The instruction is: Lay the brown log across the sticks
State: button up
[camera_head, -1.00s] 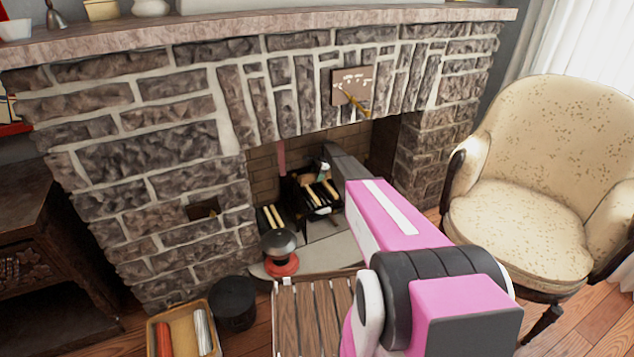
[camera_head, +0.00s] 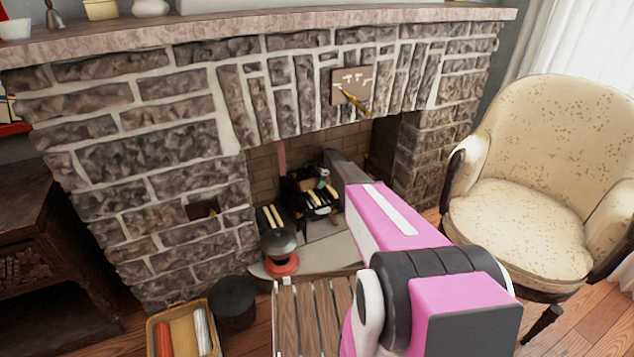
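The pale sticks (camera_head: 319,200) lie side by side on a dark grate (camera_head: 308,213) inside the fireplace. A small brown piece (camera_head: 321,185), which looks like the brown log, shows just above the sticks, beside the end of my arm. I cannot tell whether it touches them. My gripper (camera_head: 323,177) is in the fireplace opening, over the grate. Its fingers are small, dark and partly hidden, so I cannot see whether they are open or shut on the brown piece.
More pale sticks (camera_head: 273,216) lie on a dark stand to the left. A dark-topped red object (camera_head: 280,250) stands on the hearth. A slatted wooden table (camera_head: 312,315), a black bucket (camera_head: 234,302) and a basket (camera_head: 152,335) are in front. An armchair (camera_head: 520,215) stands right.

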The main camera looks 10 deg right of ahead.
jog(key=v, duration=1.2)
jog(key=shift+s+a+r, duration=0.1)
jog(key=shift+s+a, duration=0.05)
jog(key=shift+s, duration=0.05)
jog(key=s+a+r+n+h, duration=0.1)
jog(key=s+r+n, duration=0.3)
jog(key=s, duration=1.5)
jog(key=s+a+r+n+t+h, duration=0.1)
jog(key=s+r+n, duration=0.4)
jog(key=s, duration=1.5)
jog(key=s+a+r+n+h, duration=0.2)
jog(key=s+r+n, duration=0.3)
jog(key=s, duration=1.4)
notch_tip(320, 180, up, 4)
jog(key=shift+s+r, duration=0.15)
jog(key=shift+r, duration=0.05)
jog(key=shift+a, duration=0.1)
